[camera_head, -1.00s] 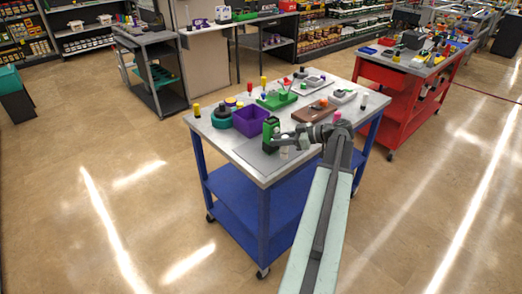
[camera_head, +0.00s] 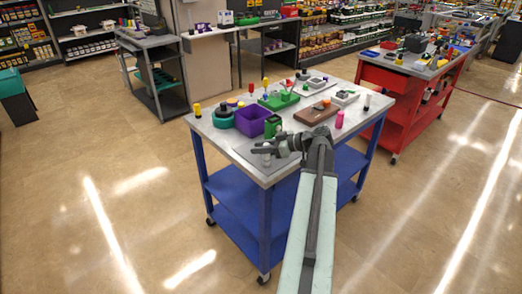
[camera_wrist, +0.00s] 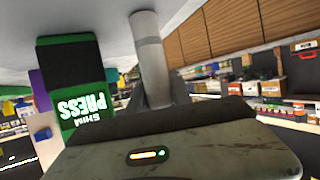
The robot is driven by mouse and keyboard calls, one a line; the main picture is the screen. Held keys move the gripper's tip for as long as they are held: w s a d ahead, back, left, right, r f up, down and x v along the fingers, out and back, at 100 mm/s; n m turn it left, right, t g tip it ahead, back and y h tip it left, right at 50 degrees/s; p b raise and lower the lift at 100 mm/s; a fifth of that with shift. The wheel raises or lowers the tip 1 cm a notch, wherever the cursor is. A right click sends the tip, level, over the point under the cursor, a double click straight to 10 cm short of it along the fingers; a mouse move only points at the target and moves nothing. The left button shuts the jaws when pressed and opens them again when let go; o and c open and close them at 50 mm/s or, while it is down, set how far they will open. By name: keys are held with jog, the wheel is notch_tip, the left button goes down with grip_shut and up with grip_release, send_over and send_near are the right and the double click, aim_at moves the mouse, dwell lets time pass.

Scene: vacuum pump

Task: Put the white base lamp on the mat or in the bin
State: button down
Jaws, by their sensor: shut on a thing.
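My gripper (camera_head: 262,150) is over the front left corner of the blue cart's top, shut on a pale cylinder that I take for the white base lamp. The grey mat (camera_head: 243,152) lies beneath the gripper. The purple bin (camera_head: 251,123) stands just behind the mat.
A green press block (camera_head: 272,128) stands close behind my gripper; it also shows beside the lamp in the wrist view (camera_wrist: 82,90). A pink cylinder (camera_head: 339,119) and brown block (camera_head: 315,112) are to the right. A teal round part (camera_head: 223,119) is left of the bin.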

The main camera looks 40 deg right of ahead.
jog(key=shift+f, duration=0.1)
jog(key=c, duration=1.1)
grip_release()
jog(key=shift+c, duration=0.2)
jog(key=shift+r, duration=0.2)
jog(key=p+v, duration=0.4)
jog(key=v, duration=0.8)
jog(key=shift+p, duration=0.3)
